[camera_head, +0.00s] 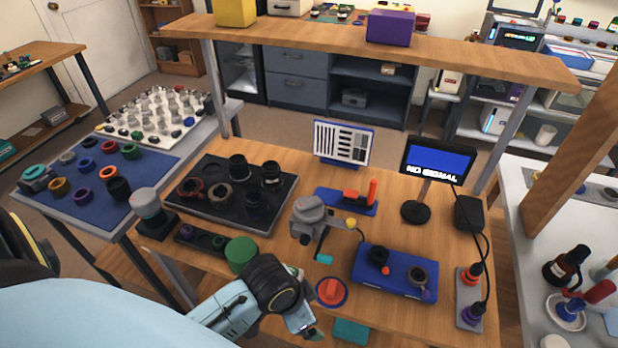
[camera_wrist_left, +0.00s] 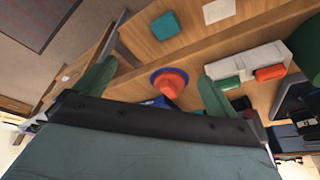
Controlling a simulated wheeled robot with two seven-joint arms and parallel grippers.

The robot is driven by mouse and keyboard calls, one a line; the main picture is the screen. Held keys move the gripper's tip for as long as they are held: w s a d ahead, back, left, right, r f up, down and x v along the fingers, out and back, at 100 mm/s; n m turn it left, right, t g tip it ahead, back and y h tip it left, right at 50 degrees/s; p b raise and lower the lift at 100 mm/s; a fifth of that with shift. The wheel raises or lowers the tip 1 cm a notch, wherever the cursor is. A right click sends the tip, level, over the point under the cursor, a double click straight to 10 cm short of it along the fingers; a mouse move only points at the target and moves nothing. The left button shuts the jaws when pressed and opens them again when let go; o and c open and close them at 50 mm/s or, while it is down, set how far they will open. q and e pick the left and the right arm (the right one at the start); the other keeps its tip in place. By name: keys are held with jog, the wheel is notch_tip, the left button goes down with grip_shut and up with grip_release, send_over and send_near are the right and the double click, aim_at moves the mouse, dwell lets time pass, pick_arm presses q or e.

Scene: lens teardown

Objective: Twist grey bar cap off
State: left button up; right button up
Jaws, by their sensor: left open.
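A grey cap-like part with a raised bar on top (camera_head: 310,208) sits on a grey stand in the middle of the bench; I cannot tell for certain that it is the grey bar cap. An orange knob on a blue disc (camera_head: 331,290) lies near the front edge. My left gripper (camera_wrist_left: 156,70) is open and empty, its green fingers spread. In the left wrist view the orange knob (camera_wrist_left: 172,82) shows beyond and between the fingers, not held. In the head view my dark left wrist hides most of that gripper. My right gripper is not in view.
A black tray (camera_head: 285,212) with several dark lens parts lies left of the stand. A green cylinder (camera_head: 241,254) stands beside my left wrist. A blue block (camera_head: 385,288) with small parts and a monitor (camera_head: 438,160) are to the right. An overhead shelf (camera_head: 330,43) crosses the back.

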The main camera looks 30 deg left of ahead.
pick_arm(q)
jog(key=w+d+r+m, duration=0.2)
jog(key=w+r+m, duration=0.2)
jog(key=w+m, duration=0.15)
jog(key=m+g+y+p, duration=0.2)
jog(key=m+g, duration=0.1)
jog(key=m, duration=1)
send_near(309, 202)
notch_tip(309, 202, down, 11)
jog(key=shift+w+a+r, duration=0.1)
jog(key=shift+w+a, duration=0.05)
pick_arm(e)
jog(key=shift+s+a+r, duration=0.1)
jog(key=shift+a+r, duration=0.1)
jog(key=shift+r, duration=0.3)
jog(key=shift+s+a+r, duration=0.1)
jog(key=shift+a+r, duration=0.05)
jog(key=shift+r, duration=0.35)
pick_arm(q)
jog(key=c, duration=1.1)
jog(key=shift+o, duration=0.2)
jog(key=shift+r+n+p, duration=0.15)
jog(key=shift+n+p, duration=0.4)
jog(key=shift+n, duration=0.2)
jog(key=shift+n+p, duration=0.5)
jog(key=shift+n, duration=0.1)
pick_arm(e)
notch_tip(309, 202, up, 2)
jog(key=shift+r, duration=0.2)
